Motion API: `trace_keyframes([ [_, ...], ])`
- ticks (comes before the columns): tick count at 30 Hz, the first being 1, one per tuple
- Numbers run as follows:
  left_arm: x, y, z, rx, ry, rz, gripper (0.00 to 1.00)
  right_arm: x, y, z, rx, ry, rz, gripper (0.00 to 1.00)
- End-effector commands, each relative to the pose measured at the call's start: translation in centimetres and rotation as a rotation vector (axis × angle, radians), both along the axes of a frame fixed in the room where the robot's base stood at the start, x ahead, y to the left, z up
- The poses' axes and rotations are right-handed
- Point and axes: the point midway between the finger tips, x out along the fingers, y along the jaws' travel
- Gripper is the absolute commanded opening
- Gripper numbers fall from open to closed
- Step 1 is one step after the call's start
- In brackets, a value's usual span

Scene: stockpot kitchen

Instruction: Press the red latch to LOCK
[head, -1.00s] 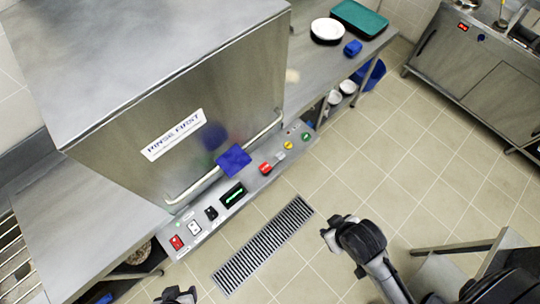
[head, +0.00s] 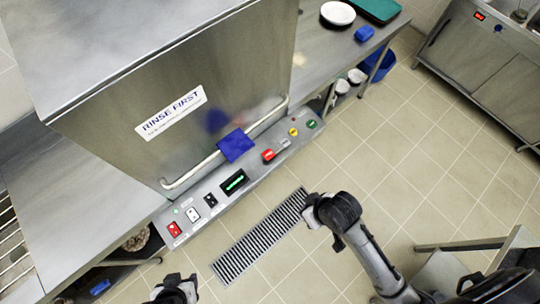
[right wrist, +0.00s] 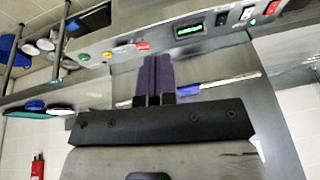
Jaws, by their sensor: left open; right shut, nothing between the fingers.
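A red rocker switch (head: 174,229) is at the panel's near left end. No LOCK lettering is readable. My right gripper (right wrist: 155,75) is shut and empty, its fingers pointing toward the panel and apart from it. The red block shows beyond the fingertips in the right wrist view (right wrist: 142,46). My left gripper (head: 175,288) is open at the bottom edge of the head view, short of the panel and partly cut off.
The panel also has a lit green display (head: 234,182), a yellow button (head: 293,132) and a green button (head: 311,124). A blue cloth (head: 236,146) hangs on the door handle (head: 205,165) above. Free tiled floor with a drain grate (head: 260,238) lies in front.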

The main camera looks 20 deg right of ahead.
Motion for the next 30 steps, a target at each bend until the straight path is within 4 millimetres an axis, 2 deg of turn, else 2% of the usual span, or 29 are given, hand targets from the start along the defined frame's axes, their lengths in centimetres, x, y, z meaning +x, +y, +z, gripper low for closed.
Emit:
trace_keyframes([
  [1, 0.0, 0.0, -3.0, 0.000, 0.001, 0.000, 0.50, 1.7, 0.9, -2.9, 0.017, -0.001, 0.030, 0.00],
  [3, 0.0, 0.0, -4.9, 0.000, 0.002, 0.000, 0.50, 3.6, 2.1, -4.8, 0.041, 0.008, 0.067, 0.00],
  [9, 0.0, 0.0, -10.1, 0.000, 0.003, 0.000, 0.50, 8.5, 4.7, -9.5, 0.081, 0.046, 0.164, 0.00],
  [15, 0.0, 0.0, -15.2, 0.000, 0.002, 0.000, 0.50, 13.3, 6.0, -13.5, 0.083, 0.098, 0.233, 0.00],
  [22, 0.0, 0.0, -21.2, -0.001, 0.001, 0.001, 0.50, 18.6, 5.9, -17.0, 0.054, 0.165, 0.272, 0.00],
  [30, 0.0, 0.0, -27.8, 0.000, 0.001, 0.000, 0.50, 24.6, 3.9, -19.4, 0.004, 0.242, 0.248, 0.00],
])
